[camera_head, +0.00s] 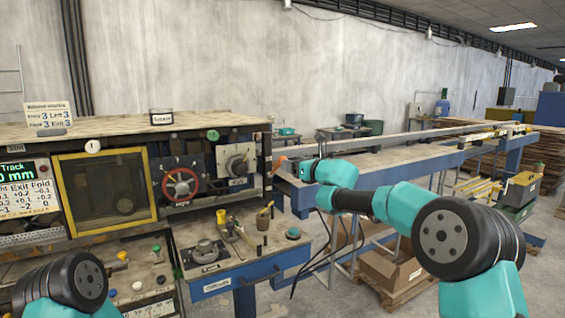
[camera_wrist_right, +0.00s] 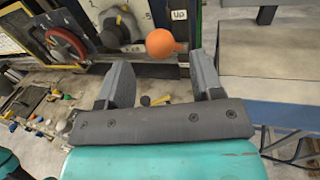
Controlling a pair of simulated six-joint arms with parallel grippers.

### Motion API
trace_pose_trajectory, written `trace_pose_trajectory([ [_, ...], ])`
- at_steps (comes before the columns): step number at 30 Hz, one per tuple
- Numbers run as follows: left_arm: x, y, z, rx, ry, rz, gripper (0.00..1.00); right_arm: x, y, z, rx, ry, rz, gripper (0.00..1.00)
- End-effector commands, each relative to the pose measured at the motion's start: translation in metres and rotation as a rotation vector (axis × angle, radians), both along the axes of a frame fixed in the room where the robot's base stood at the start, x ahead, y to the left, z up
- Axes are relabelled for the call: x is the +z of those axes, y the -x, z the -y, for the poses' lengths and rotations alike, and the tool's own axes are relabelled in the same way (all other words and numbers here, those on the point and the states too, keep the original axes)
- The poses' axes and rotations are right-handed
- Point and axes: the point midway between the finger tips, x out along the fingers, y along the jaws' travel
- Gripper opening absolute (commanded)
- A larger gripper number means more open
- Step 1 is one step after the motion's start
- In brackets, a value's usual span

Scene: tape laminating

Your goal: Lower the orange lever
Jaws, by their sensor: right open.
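The orange lever's round knob (camera_wrist_right: 160,43) shows in the right wrist view, beyond the fingertips and between them as seen from the camera. In the head view a small orange part of the lever (camera_head: 279,161) shows at the right edge of the machine. My right gripper (camera_wrist_right: 163,72) is open, with nothing between its fingers. In the head view the right gripper (camera_head: 291,167) is small and close to the orange part; I cannot tell whether they touch. Only a link of my left arm shows at the lower left; its gripper is out of view.
The machine has a red handwheel (camera_head: 181,185) and a yellow-framed window (camera_head: 106,190). An "UP" label (camera_wrist_right: 179,15) is beside the knob. A bench with a blue front (camera_head: 240,280) stands below. A long table (camera_head: 400,155) extends right.

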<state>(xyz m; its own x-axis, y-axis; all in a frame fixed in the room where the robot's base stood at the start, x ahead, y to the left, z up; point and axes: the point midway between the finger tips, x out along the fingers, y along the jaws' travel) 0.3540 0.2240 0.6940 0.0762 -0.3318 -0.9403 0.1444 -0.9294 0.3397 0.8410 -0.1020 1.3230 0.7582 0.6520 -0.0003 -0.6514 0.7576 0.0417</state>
Motion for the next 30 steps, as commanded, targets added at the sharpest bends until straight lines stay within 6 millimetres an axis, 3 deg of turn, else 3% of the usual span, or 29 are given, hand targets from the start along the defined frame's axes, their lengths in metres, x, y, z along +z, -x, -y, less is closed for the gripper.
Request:
trace_pose_trajectory([
  [12,0.0,0.0,0.0,0.0,0.0,0.0,0.51,0.0,-0.038,-0.032,0.001,0.0,0.0,0.6],
  [24,0.0,0.0,0.0,0.0,0.0,0.0,0.51,0.0,-0.042,-0.036,0.0,0.0,0.0,0.6],
  [30,0.0,0.0,0.0,0.0,0.0,0.0,0.51,0.0,-0.042,-0.036,0.0,0.0,0.0,0.43],
])
